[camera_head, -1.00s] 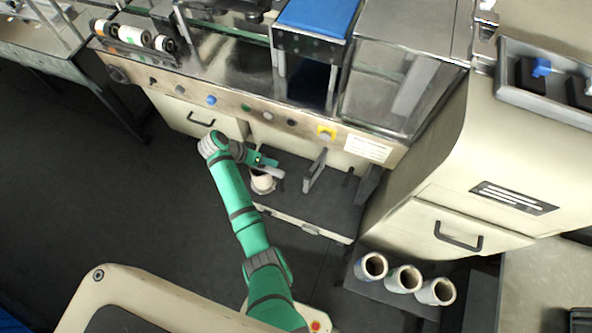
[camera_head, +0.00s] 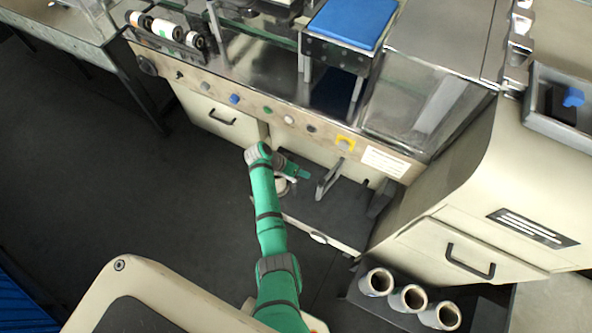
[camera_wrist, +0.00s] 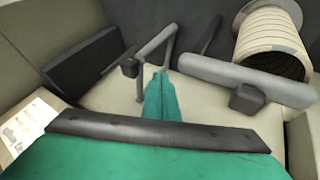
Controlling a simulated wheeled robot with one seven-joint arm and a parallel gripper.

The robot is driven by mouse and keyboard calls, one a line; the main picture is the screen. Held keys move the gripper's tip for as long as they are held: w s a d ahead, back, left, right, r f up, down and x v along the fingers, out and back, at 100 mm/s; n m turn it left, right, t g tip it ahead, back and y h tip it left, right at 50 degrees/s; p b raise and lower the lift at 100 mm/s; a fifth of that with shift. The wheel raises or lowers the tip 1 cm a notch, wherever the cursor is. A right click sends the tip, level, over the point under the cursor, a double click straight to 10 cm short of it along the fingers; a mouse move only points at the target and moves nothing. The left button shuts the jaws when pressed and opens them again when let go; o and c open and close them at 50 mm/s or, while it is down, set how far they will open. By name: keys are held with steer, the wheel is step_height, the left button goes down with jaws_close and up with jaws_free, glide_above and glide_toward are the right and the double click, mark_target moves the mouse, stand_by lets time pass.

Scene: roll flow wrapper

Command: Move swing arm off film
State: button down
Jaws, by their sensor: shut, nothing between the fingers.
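The film roll (camera_wrist: 270,38) is a pale, banded cylinder with a round end disc, at the upper right of the wrist view. A light grey swing arm bar (camera_wrist: 220,76) with a black knob (camera_wrist: 247,98) crosses at the roll's lower edge; I cannot tell if they touch. My gripper (camera_wrist: 163,78) is shut and empty, its green fingers ending just left of this bar. A second grey arm (camera_wrist: 157,42) with a black knob (camera_wrist: 130,67) lies just beyond the fingertips. In the head view my gripper (camera_head: 304,174) partly covers the roll (camera_head: 282,187).
A dark plate (camera_wrist: 80,62) stands at the left of the wrist view. In the head view, a grey upright bracket (camera_head: 328,180) is right of my gripper. Several spare rolls (camera_head: 408,298) stand on a low dark platform at lower right. The floor at left is clear.

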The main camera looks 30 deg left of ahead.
steer(key=shift+d, duration=1.7)
steer(key=shift+s+d, duration=0.1)
